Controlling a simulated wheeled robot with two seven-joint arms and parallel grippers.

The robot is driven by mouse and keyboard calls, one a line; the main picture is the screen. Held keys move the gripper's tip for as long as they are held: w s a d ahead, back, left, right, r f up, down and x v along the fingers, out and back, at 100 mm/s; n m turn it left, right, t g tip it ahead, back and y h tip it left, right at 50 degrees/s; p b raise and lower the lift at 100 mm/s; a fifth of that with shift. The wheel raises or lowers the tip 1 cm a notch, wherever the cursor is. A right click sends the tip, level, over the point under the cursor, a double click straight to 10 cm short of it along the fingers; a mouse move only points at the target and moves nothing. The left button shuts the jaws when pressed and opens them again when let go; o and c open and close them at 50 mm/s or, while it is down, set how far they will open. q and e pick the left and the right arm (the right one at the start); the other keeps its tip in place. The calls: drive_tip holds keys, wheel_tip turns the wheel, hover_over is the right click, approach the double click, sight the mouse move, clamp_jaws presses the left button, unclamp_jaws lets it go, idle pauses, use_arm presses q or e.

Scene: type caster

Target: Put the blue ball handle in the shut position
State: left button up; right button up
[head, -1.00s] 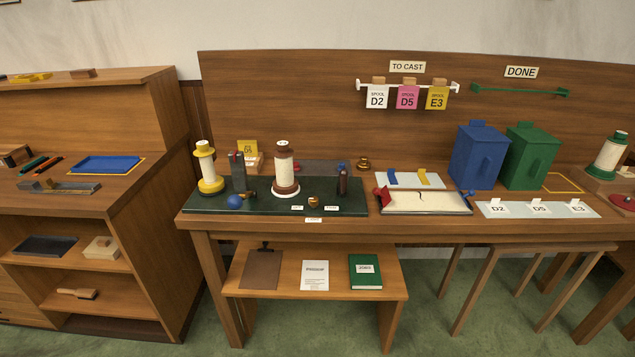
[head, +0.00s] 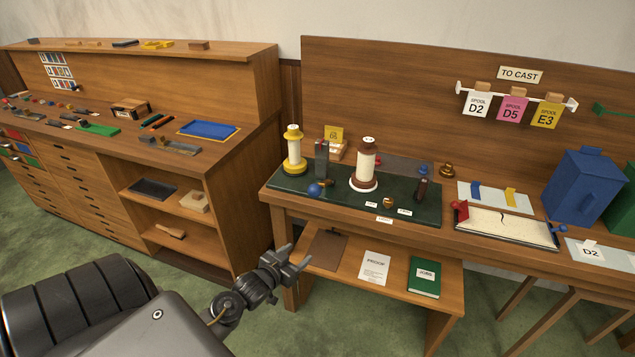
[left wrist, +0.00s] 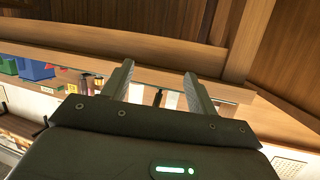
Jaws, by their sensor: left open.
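The blue ball handle (head: 315,190) is at the front left of a dark green board (head: 345,208) on the workbench. A short brass-coloured piece (head: 327,183) shows just behind the ball, beside a grey upright block (head: 322,160). I cannot tell the handle's position as open or shut from here. My left gripper (head: 299,256) is open and empty, in front of the bench below its top, apart from the handle. Its two spread fingers also show in the left wrist view (left wrist: 158,82), where I cannot make out the handle. My right gripper is not in view.
A yellow spool (head: 293,152) and a brown-and-white spool (head: 365,165) stand on the board. A dark post with a blue top (head: 423,171) is at its right. The lower shelf (head: 335,280) juts out beneath. A cabinet (head: 200,165) stands left. Green floor is clear in front.

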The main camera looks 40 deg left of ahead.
sight(318, 188)
use_arm(q)
wheel_tip(318, 188, up, 18)
drive_tip(key=w+t+p, duration=0.1)
drive_tip(key=w+t, duration=0.1)
drive_tip(key=t, duration=0.1)
drive_tip(key=shift+m, duration=0.3)
drive_tip(key=w, duration=0.3)
drive_tip(key=w+a+p, duration=0.1)
drive_tip(key=w, duration=0.3)
drive_tip(key=w+p, duration=0.1)
drive_tip(key=w, duration=0.2)
drive_tip(key=shift+w+a+f, duration=0.15)
drive_tip(key=shift+f, duration=0.05)
clamp_jaws()
drive_tip(key=shift+p, duration=0.3)
